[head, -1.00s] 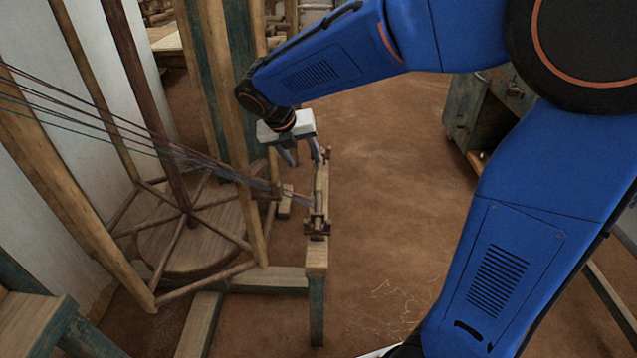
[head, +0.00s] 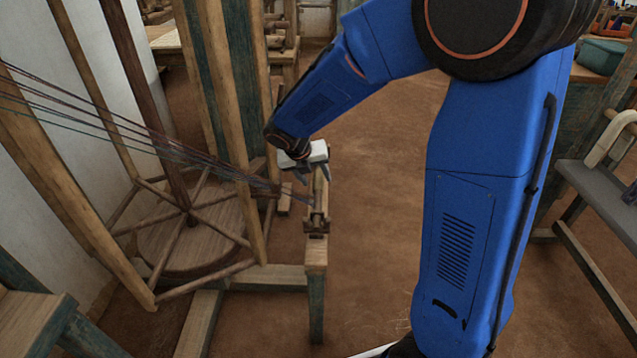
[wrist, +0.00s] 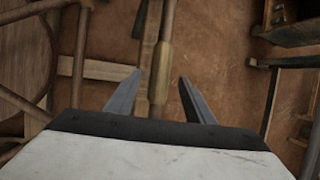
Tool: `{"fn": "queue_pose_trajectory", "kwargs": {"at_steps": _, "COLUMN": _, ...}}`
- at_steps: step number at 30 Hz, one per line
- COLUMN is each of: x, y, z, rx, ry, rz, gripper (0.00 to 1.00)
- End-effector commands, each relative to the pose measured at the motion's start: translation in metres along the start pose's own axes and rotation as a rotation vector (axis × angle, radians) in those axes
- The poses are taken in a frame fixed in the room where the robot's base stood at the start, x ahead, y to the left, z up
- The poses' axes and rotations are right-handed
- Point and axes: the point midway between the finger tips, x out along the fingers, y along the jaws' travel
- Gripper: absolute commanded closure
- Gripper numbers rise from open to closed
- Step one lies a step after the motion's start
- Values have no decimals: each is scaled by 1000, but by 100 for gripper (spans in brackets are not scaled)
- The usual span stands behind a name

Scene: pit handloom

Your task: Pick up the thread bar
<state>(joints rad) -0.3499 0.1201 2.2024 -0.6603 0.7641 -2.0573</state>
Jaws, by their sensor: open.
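The thread bar (head: 319,194) is a slim wooden bar with a thicker, rounded middle. It lies along the top of a narrow wooden stand, with dark threads running to it from the left. In the wrist view the bar (wrist: 160,70) runs up the picture between the two grey fingers. My gripper (head: 313,174) is above the far part of the bar in the head view. In the wrist view my gripper (wrist: 160,92) is open, with a finger on each side of the bar and a gap to each. The white gripper body hides part of the bar.
Taut threads (head: 130,135) cross from the left. A wooden reel frame (head: 190,212) with crossed spokes and upright posts (head: 228,120) stands close to the left of the stand (head: 316,258). Open earthen floor (head: 375,230) lies to the right. A grey bench (head: 605,200) is at far right.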

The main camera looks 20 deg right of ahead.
Motion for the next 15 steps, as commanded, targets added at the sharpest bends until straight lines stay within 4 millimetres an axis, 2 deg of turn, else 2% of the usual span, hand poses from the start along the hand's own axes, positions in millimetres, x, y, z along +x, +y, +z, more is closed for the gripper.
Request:
{"fn": "queue_pose_trajectory", "kwargs": {"at_steps": 1, "x": 8, "y": 0, "z": 0, "rx": 0, "ry": 2, "rz": -2, "gripper": 52}}
{"fn": "queue_pose_trajectory", "kwargs": {"at_steps": 6, "x": 21, "y": 0, "z": 0, "rx": 0, "ry": 1, "rz": 0, "gripper": 52}}
{"fn": "queue_pose_trajectory", "kwargs": {"at_steps": 14, "x": 22, "y": 0, "z": 0, "rx": 0, "ry": 0, "rz": 1, "gripper": 52}}
{"fn": "queue_pose_trajectory", "kwargs": {"at_steps": 15, "x": 22, "y": 0, "z": 0, "rx": 0, "ry": 0, "rz": 1, "gripper": 61}}
